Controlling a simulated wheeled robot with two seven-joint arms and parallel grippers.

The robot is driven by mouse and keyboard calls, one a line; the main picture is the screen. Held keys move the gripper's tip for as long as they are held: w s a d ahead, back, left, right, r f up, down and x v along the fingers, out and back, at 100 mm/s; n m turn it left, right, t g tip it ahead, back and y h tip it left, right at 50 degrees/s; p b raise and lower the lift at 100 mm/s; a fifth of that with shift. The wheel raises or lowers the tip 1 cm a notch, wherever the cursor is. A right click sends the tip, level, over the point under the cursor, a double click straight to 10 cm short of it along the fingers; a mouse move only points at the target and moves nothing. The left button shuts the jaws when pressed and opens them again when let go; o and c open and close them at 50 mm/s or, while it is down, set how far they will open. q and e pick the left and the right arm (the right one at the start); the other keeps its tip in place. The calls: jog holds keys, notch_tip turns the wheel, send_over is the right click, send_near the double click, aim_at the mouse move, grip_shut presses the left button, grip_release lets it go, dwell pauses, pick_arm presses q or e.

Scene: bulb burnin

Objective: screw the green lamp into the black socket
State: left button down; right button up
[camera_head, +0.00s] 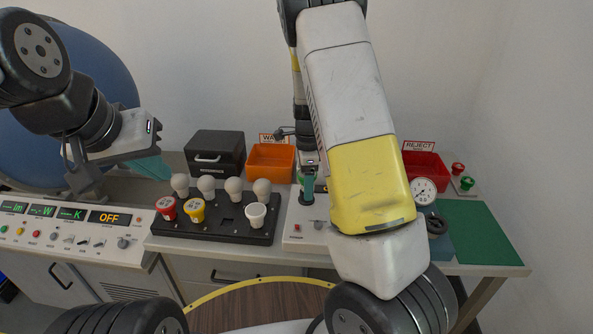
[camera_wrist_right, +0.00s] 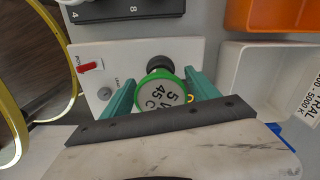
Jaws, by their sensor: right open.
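The green lamp (camera_wrist_right: 163,97), with a green rim and a white printed end, stands between the teal fingers of my right gripper (camera_wrist_right: 160,82). The jaws are open, one finger on each side of it. The black socket (camera_wrist_right: 158,63) shows just beyond the lamp on the white panel; the lamp covers part of it, and I cannot tell how far it is seated. In the head view my right gripper (camera_head: 307,186) is over the white test panel, partly behind my own arm. My left gripper (camera_head: 150,166) hangs empty at the left, above the bench; its jaw opening is unclear.
A black rack (camera_head: 230,228) holds several white, red and yellow lamps. An orange bin (camera_head: 270,163) and a red reject bin (camera_head: 426,168) stand behind. A control console (camera_head: 75,232) is at left. A gauge (camera_head: 423,191) stands right, beside a clear green mat (camera_head: 475,230).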

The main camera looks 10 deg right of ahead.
jog(key=n, duration=0.4)
jog(key=shift+d, duration=0.1)
jog(key=n, duration=0.3)
jog(key=shift+s+n, duration=0.1)
jog(key=shift+n, duration=0.3)
jog(key=n, duration=0.4)
jog(key=shift+d, duration=0.1)
jog(key=n, duration=0.4)
jog(key=shift+n, duration=0.4)
jog(key=shift+c, duration=0.4)
